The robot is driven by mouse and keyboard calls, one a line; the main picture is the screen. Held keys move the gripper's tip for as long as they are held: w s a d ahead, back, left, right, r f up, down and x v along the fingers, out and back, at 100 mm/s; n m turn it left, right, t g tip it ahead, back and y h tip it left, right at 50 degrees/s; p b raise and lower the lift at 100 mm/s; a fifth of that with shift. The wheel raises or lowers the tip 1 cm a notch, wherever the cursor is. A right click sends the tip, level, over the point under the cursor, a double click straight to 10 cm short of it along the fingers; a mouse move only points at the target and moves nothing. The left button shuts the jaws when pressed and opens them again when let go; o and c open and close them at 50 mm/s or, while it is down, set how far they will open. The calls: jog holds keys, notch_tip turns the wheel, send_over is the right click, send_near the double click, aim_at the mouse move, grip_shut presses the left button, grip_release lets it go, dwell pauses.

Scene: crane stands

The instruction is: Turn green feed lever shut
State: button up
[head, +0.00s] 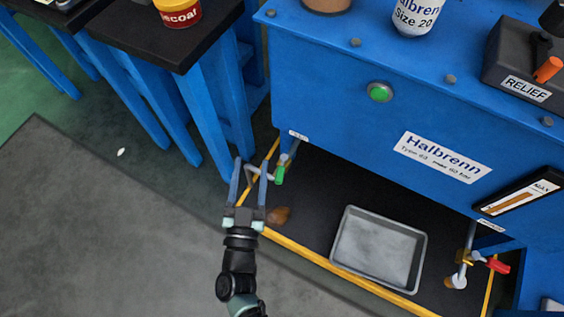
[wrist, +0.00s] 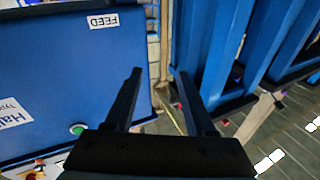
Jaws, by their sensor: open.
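The green feed lever (head: 280,175) hangs at the left end of the blue tank's lower edge in the head view, near a small white label (head: 298,134). In the wrist view that label reads FEED (wrist: 103,21). My gripper (head: 252,162) is open, its two fingers pointing up the picture, just left of the green lever. A grey pipe piece shows around the fingers; whether it lies between them or behind them I cannot tell. The gripper (wrist: 158,75) also shows open in the wrist view, with nothing clearly between the fingers. I cannot make out the lever there.
The blue Halbrenn tank (head: 340,100) stands over a dark floor area edged in yellow. A grey tray (head: 378,250) lies below it. A red-handled valve (head: 497,265) is at the right. Blue stand legs (head: 216,120) rise close left of my gripper.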

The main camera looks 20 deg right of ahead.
jog(key=g+h+b, duration=0.1)
jog(key=g+b, duration=0.1)
jog(key=b, duration=0.1)
send_near(282, 167)
jog(key=b+x, duration=0.2)
jog(key=x, duration=0.1)
jog(key=b+x, duration=0.2)
jog(key=x, duration=0.2)
jog(key=f+b+x, duration=0.1)
jog(key=b+x, duration=0.1)
jog(key=x, duration=0.1)
jog(key=shift+w+d, duration=0.1)
jog(key=shift+w, duration=0.1)
jog(key=shift+w+d, duration=0.3)
jog(key=shift+w, duration=0.1)
grip_shut()
dwell(0.3)
